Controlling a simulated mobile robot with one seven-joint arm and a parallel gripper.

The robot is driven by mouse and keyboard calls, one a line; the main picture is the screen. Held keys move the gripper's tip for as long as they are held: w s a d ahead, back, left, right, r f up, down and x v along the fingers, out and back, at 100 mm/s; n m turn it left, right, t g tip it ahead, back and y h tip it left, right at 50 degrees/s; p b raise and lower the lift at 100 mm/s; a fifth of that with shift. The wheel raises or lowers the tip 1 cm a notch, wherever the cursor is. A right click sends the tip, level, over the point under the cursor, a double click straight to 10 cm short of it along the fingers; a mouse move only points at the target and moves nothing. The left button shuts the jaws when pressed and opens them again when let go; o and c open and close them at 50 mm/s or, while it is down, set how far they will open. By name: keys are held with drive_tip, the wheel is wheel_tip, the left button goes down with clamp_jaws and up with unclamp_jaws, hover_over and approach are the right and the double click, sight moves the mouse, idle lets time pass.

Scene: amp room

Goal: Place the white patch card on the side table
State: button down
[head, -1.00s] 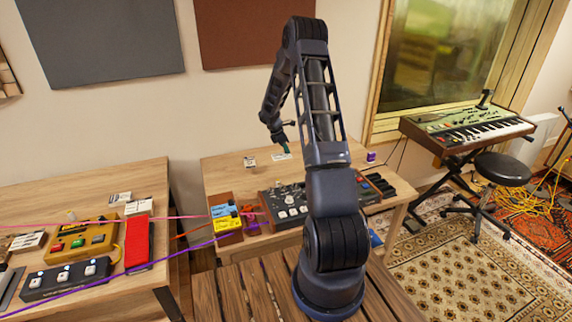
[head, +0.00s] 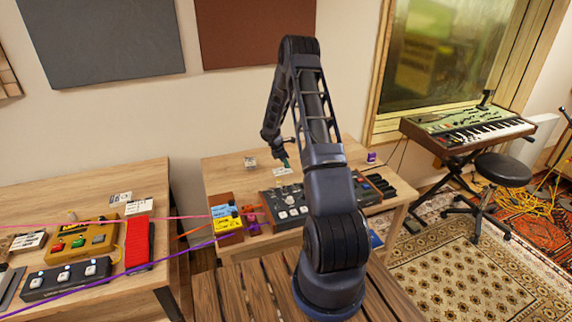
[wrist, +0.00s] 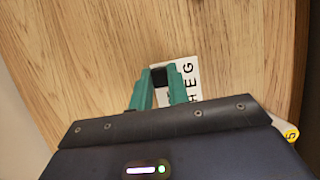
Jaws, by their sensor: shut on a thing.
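My gripper (head: 285,162) has green fingers and is shut on a white patch card (head: 283,171) with black lettering. In the wrist view, the white card (wrist: 188,72) shows beyond and beside the fingers (wrist: 160,92); the fingers hide part of it and its lettering. The card is over the rear part of the wooden table (head: 225,170) behind my arm, close to its top. I cannot tell whether it touches the wood. I cannot tell which table is the side table.
Another small card (head: 250,162) lies left of my gripper. A grey control box (head: 290,204) and a block of coloured pedals (head: 226,220) stand nearer the front. A purple-topped item (head: 371,157) is at right. The left table (head: 80,203) holds pedals, cards and cables.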

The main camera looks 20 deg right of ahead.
drive_tip(key=shift+f, duration=0.2)
drive_tip(key=c, duration=1.3)
unclamp_jaws()
drive_tip(key=shift+c, duration=0.2)
drive_tip(key=shift+r, duration=0.1)
drive_tip(key=v, duration=1.2)
wheel_tip(320, 180, up, 14)
drive_tip(key=m, duration=0.4)
hover_over(278, 169)
drive_tip(key=s+a, duration=0.2)
drive_tip(key=s, duration=0.5)
drive_tip(key=s+a+r+m+t+y, duration=0.15)
drive_tip(key=s+r+m, duration=0.25)
drive_tip(key=s+r, duration=0.85)
drive_tip(key=s+a+r+m+t+y, duration=0.1)
drive_tip(key=s+a+r+m, duration=0.1)
drive_tip(key=s, duration=0.8)
drive_tip(key=s+a+r+m+t+y, duration=0.1)
drive_tip(key=s+m, duration=0.3)
drive_tip(key=s, duration=0.5)
drive_tip(key=s+a+r+m+t+y, duration=0.1)
drive_tip(key=s+a+r+m, duration=0.2)
drive_tip(key=s, duration=0.7)
drive_tip(key=shift+s+a+r+m, duration=0.25)
drive_tip(key=shift+s+r+m, duration=0.05)
drive_tip(key=shift+r+m, duration=0.25)
